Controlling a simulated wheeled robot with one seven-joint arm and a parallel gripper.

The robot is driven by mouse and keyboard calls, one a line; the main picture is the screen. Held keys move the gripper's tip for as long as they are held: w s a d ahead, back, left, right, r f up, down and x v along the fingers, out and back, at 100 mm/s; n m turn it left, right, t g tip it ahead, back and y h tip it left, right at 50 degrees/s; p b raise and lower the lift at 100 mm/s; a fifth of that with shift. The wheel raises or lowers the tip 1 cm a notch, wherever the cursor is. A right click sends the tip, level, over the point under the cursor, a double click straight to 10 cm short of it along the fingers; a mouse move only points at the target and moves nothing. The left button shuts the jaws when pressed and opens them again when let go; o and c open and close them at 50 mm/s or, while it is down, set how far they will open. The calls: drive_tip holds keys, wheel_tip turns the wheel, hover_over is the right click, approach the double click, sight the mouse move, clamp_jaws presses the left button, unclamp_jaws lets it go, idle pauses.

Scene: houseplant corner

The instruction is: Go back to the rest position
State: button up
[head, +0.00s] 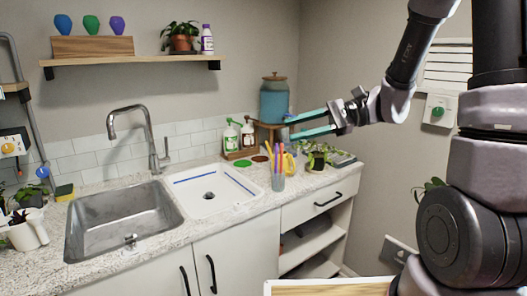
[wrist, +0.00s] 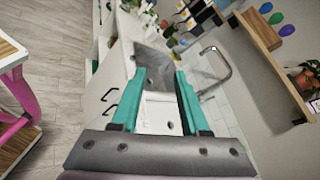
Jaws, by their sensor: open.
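My gripper (head: 311,124) is open and empty, with two teal fingers spread apart. In the head view it hangs in the air above the right part of the counter, in front of the blue lidded jar (head: 274,101). In the wrist view the two teal fingers of my gripper (wrist: 158,88) point towards the counter and the sink (wrist: 152,62), with nothing between them but the view of the white drainer behind. My arm comes in from the right in the head view.
The stone counter (head: 238,204) holds a steel sink (head: 122,222), a tall faucet (head: 150,135), a white drain tray (head: 208,190), a cup of pens (head: 278,181) and green spray bottles (head: 231,136). A wall shelf (head: 130,61) is above. Open wood floor (wrist: 60,45) lies beside the cabinets.

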drive_tip(key=s+d+r+n+t+h, duration=0.2)
drive_tip(key=s+d+r+t+h, duration=0.2)
drive_tip(key=d+h, duration=0.2)
drive_tip(key=s+d+r+n+t+h, duration=0.3)
drive_tip(key=d+h, duration=0.4)
drive_tip(key=d, duration=0.3)
drive_tip(key=shift+s+d+r+n+t, duration=0.15)
drive_tip(key=shift+s+r+n+t, duration=0.15)
drive_tip(key=shift+s+r+t, duration=0.4)
drive_tip(key=shift+w+r, duration=0.15)
